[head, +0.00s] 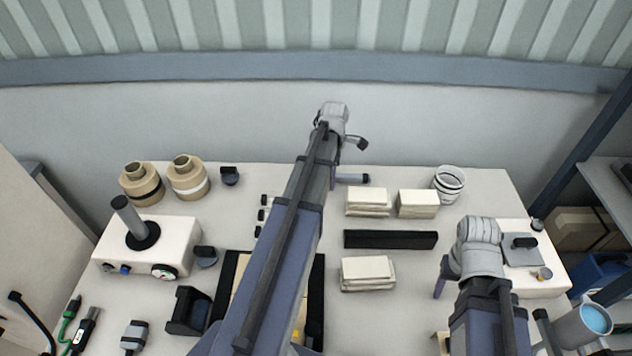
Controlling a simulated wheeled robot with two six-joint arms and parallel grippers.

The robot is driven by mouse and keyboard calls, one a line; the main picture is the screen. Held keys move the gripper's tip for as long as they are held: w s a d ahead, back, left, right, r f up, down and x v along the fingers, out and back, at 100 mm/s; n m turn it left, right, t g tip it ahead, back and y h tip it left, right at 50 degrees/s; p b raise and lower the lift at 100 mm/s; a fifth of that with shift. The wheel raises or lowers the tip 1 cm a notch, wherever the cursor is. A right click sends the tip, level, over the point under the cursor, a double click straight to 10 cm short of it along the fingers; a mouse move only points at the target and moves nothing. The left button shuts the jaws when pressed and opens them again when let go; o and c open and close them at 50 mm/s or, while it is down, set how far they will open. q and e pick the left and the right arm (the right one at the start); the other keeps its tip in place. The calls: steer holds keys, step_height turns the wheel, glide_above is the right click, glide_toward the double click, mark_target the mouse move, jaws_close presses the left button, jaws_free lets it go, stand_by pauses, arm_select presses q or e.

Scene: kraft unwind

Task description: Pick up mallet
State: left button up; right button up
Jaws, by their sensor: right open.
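I cannot make out a mallet for certain. A short blue-grey rod with a dark end (352,178) sticks out from behind my left arm near the back of the table; I cannot tell whether it is part of a mallet.
Cream blocks (368,268) and a black bar (390,240) lie mid-table. Two tan rolls (188,178) and a white box with a post (150,255) stand left. White rings (449,183) stand at the back. A blue-topped cylinder (583,325) is at right.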

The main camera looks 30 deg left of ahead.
arm_select(q)
steer(key=shift+r, duration=0.1)
steer(key=shift+c, duration=0.2)
jaws_close()
stand_by(1.0)
